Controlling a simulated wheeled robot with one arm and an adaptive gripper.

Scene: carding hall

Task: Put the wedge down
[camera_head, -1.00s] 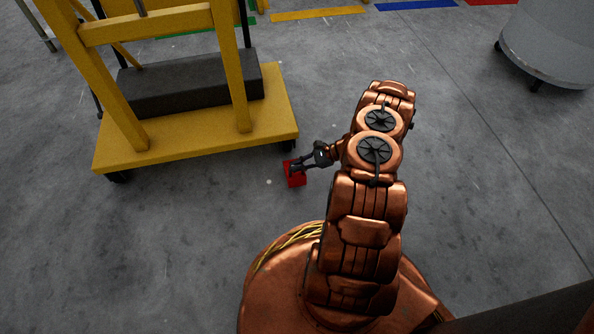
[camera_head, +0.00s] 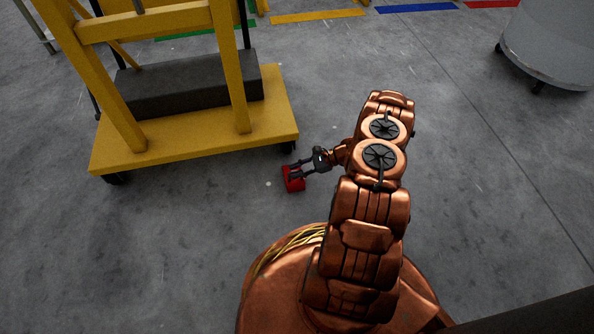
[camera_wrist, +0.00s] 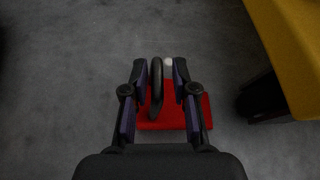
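The red wedge (camera_head: 293,185) is at floor level just off the near right corner of the yellow cart. In the wrist view, the wedge (camera_wrist: 172,123) has a black upright handle (camera_wrist: 156,88) like a loop. My gripper (camera_head: 291,171) is at the wedge from the right. In the wrist view, my gripper (camera_wrist: 160,70) has its two fingers apart, one on each side of the handle, with a visible gap on both sides. The wedge looks flat on the floor. Its underside is hidden.
The yellow cart (camera_head: 200,148) with a dark block (camera_head: 190,85) stands to the left; its wheel (camera_wrist: 262,98) is close to the wedge. A grey round bin (camera_head: 550,45) is at the far right. The grey floor in front is clear.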

